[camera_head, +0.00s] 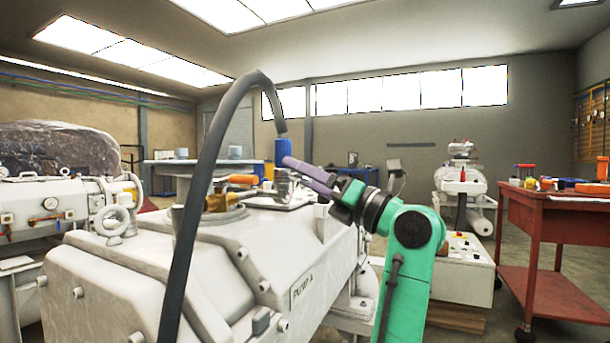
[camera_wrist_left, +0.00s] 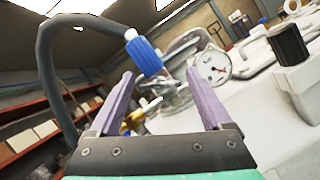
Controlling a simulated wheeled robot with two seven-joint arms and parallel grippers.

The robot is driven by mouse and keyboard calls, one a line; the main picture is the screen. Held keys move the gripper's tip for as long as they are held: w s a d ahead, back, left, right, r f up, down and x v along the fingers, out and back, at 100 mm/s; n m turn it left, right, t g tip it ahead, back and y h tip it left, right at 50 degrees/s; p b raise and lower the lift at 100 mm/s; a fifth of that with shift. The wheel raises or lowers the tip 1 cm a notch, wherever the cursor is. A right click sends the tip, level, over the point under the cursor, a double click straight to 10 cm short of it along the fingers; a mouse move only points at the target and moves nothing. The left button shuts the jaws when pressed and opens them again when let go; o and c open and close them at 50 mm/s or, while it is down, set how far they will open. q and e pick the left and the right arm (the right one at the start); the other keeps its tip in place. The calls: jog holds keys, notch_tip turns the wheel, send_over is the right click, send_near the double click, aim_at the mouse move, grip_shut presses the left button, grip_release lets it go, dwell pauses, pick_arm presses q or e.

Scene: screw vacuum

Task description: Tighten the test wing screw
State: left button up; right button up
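My left gripper (camera_head: 290,164) has purple fingers on a green arm and reaches over the white pump (camera_head: 310,255). In the left wrist view the gripper (camera_wrist_left: 159,76) is open, its fingers apart. Beyond and between them is a silver metal fitting (camera_wrist_left: 166,96) with a blue hose connector (camera_wrist_left: 148,57) above it. In the head view the blue connector (camera_head: 283,152) stands by the fingertips, above the fitting (camera_head: 284,183). I cannot make out the test wing screw clearly; fingers and small fittings crowd that spot. My right gripper is not in view.
A dark hose (camera_head: 212,150) arches from the blue connector down across the pump. A brass valve (camera_head: 219,199) and an orange handle (camera_head: 242,179) sit near the fitting. A red workbench (camera_head: 550,220) is at the far right.

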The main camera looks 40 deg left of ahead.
pick_arm(q)
jog(key=shift+d, duration=0.1)
jog(key=p+v, duration=0.2)
jog(key=v, duration=1.2)
jog(key=shift+f, duration=0.2)
jog(key=shift+d, duration=0.15)
